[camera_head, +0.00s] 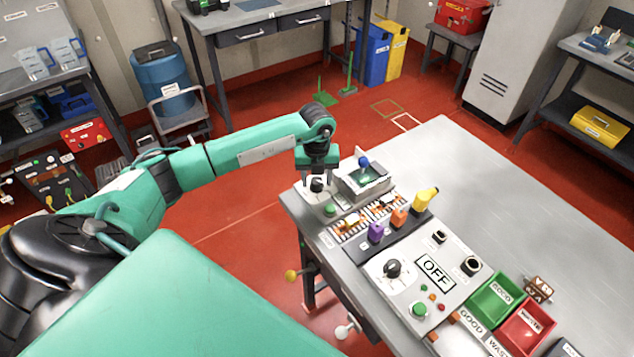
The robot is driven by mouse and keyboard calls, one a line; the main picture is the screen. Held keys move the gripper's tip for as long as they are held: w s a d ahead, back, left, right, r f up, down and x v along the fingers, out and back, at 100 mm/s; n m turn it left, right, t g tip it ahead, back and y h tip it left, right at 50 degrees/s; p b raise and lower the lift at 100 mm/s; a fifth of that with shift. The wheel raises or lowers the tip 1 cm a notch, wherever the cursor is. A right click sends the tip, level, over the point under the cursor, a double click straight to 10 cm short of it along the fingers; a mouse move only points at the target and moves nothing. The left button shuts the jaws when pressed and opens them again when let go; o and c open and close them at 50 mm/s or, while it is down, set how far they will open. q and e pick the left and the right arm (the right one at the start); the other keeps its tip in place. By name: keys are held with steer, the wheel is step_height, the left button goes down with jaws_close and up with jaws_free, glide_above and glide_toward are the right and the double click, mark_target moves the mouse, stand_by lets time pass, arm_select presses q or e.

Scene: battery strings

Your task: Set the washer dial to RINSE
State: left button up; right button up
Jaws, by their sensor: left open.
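My left gripper (317,168) points down at the near left corner of the grey table, open. It is right above a small black dial (318,185) on a light panel; whether the fingers touch the dial or surround it, I cannot tell. The marks around this dial are too small to read. Beside it is a grey box (363,181) with a dark green window and a blue ball knob (364,161). A larger black dial (393,268) sits on a panel beside an OFF sign (435,273). Which dial is labelled as the washer's is not readable. My right gripper is not in view.
A green button (330,209) sits close to the small dial. A rack holds purple (376,233), orange (398,217) and yellow (425,198) pieces. Green (493,300) and red (527,330) bins stand at the front right. The far table top (500,185) is clear.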

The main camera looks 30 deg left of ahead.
arm_select(q)
steer(key=c, duration=0.8)
steer(key=shift+f+m+b, duration=0.2)
steer(key=shift+m+b, duration=0.7)
steer(key=shift+m, duration=0.3)
steer(key=shift+m+b, duration=0.6)
steer(key=shift+m, duration=0.5)
steer(key=shift+r+m, duration=0.2)
steer(key=shift+m, duration=0.3)
